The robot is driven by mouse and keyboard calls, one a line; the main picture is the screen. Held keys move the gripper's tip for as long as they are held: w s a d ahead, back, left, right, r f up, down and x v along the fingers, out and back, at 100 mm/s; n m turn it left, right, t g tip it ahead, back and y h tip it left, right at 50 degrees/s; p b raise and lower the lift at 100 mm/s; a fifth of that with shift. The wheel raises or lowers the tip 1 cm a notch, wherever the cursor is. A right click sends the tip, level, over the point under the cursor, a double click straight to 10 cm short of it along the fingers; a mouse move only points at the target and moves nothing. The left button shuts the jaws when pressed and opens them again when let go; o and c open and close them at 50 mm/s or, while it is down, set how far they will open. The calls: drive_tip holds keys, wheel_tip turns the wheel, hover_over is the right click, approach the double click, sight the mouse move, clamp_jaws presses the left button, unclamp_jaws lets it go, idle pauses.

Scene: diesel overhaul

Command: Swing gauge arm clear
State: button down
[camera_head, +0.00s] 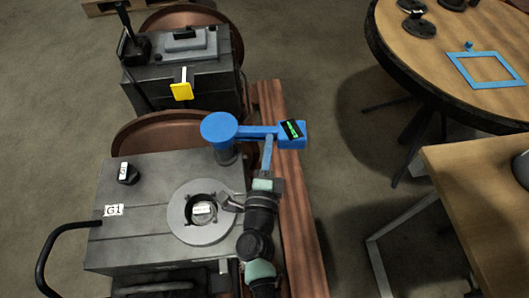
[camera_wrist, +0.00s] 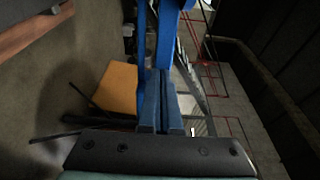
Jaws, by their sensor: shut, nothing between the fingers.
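The blue gauge arm (camera_head: 257,132) reaches right from a round blue cap (camera_head: 219,127) on a dark post beside engine block G1. At its far end is a blue box (camera_head: 294,138) with a green readout, out over the wooden beam. My gripper (camera_head: 268,143) is shut and empty, its fingers pointing up at the gauge arm near the box. In the wrist view the closed fingers (camera_wrist: 159,75) lie close against blue parts of the gauge (camera_wrist: 166,40); I cannot tell whether they touch.
Engine block G1 (camera_head: 150,230) has a round ring opening (camera_head: 184,222) just left of my wrist. A second block with a yellow tab (camera_head: 182,91) stands behind. A round table (camera_head: 440,48) and a wooden bench (camera_head: 465,190) are at the right, with open floor between.

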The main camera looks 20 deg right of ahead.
drive_tip(key=shift+x, duration=0.85)
drive_tip(key=shift+d, duration=0.15)
